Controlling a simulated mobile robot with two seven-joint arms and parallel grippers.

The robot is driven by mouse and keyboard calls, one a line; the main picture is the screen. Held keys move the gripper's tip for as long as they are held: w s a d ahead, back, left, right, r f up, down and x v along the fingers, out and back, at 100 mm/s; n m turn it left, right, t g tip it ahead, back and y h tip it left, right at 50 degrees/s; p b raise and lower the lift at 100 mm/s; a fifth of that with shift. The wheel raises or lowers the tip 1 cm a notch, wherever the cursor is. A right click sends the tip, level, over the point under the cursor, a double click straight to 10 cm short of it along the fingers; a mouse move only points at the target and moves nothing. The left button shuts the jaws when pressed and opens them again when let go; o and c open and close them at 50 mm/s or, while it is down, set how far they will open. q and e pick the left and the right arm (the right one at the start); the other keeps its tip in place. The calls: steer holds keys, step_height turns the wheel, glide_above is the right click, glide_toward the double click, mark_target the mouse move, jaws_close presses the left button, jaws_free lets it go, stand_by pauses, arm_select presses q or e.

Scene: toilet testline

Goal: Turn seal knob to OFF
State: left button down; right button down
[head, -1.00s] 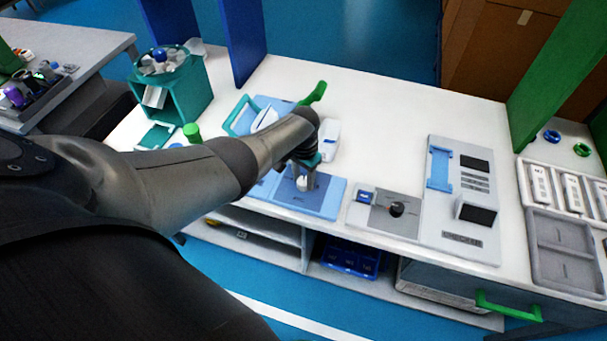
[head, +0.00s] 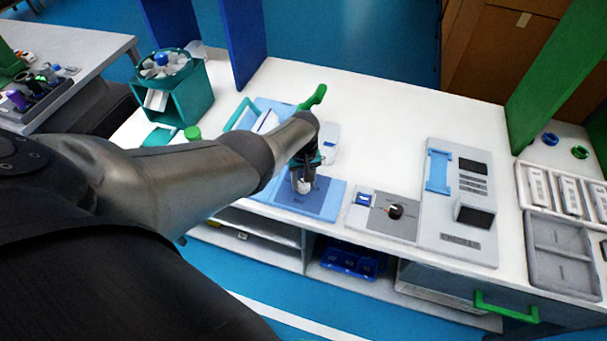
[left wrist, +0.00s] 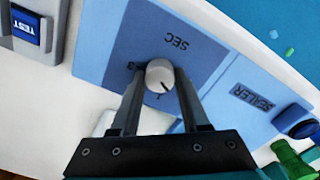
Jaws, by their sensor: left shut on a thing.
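The seal knob (left wrist: 159,76) is a small white round dial with a dark pointer line, on the blue panel marked SEC in the left wrist view. It also shows in the head view (head: 304,187) on the blue panel (head: 325,198) of the sealer. My left gripper (left wrist: 160,80) has its two dark fingers on either side of the knob and is shut on it; it comes down from above in the head view (head: 303,184). The fingers and wrist hide part of the dial's markings. My right gripper is not in view.
Right of the sealer stands a grey panel with a black knob (head: 395,211), then a tester with dark screens (head: 475,213). A green handle (head: 314,97) rises behind my left wrist. A teal fan box (head: 183,98) stands at the left. The white bench back is clear.

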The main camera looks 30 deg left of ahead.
mark_target(303, 183)
arm_select(q)
steer(key=shift+n, duration=1.2)
steer(key=shift+c, duration=2)
jaws_free()
steer(key=shift+r, duration=0.15)
step_height(303, 183, up, 15)
steer(key=p, duration=0.9)
steer(key=shift+p, duration=0.35)
